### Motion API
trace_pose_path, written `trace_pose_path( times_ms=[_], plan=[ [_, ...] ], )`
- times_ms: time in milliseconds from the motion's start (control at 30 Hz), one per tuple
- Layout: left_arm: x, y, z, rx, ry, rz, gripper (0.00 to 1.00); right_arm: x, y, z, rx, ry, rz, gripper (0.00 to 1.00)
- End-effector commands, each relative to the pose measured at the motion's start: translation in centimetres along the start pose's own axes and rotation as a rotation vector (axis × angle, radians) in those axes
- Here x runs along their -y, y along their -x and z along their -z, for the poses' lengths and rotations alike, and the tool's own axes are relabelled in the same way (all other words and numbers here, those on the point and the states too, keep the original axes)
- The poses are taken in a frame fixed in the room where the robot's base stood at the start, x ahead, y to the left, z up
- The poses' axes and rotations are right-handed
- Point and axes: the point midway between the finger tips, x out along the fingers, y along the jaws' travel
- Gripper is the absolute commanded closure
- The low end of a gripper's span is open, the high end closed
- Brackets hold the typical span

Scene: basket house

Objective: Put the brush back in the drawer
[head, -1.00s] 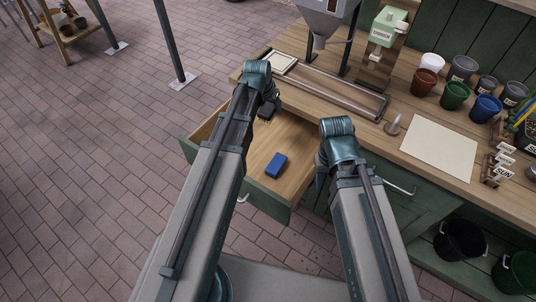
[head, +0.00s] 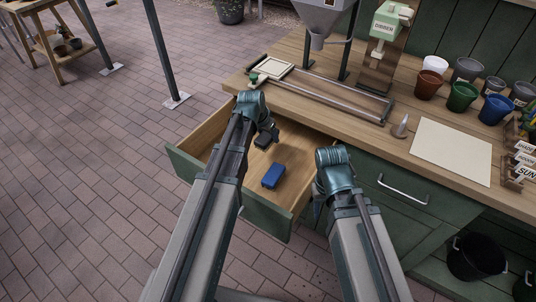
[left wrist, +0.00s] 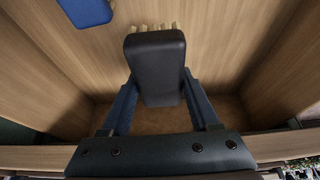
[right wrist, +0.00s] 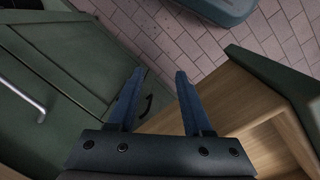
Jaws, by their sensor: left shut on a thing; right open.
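A brush with a black body and pale bristles (left wrist: 157,65) is between the fingers of my left gripper (head: 268,132), which is shut on it. In the head view the brush (head: 263,141) is over the open drawer's interior, behind a blue block (head: 273,176). I cannot tell whether the brush touches the drawer floor. The drawer (head: 210,186) is wooden with a green front and is pulled out from the bench. My right gripper (right wrist: 159,74) is open and empty, outside the drawer near its right front corner; its fingers are mostly hidden in the head view.
The wooden bench top (head: 355,130) carries a metal rail frame, a hopper, a pale sheet (head: 450,150) and several pots (head: 462,96). A closed cabinet with a handle (head: 403,189) is right of the drawer.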

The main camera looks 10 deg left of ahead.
Motion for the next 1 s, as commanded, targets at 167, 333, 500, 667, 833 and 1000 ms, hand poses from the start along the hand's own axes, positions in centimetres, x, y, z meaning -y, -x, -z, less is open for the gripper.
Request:
trace_pose_path(
  times_ms=[167,333,500,667,833,1000],
  plan=[
    [0.0,-3.1,-1.3,0.0,0.0,0.0,0.9,0.3,-3.4,0.2,0.0,0.0,0.0,0.5],
    [0.0,-3.2,-1.4,0.0,0.0,0.0,0.9,0.3,-3.5,0.2,0.0,0.0,0.0,0.5],
    [0.0,-4.0,-1.7,0.0,0.0,0.0,0.9,0.4,-4.3,0.2,0.0,0.0,0.0,0.5],
    [0.0,-5.9,-2.5,0.0,0.0,0.0,0.9,0.6,-6.3,0.4,0.0,0.0,0.0,0.5],
    [0.0,-6.8,-2.9,0.0,0.0,0.0,0.9,0.7,-7.4,0.4,0.0,0.0,0.0,0.5],
    [0.0,-6.6,-2.8,0.0,0.0,0.0,0.9,0.7,-7.1,0.4,0.0,0.0,0.0,0.5]
  ],
)
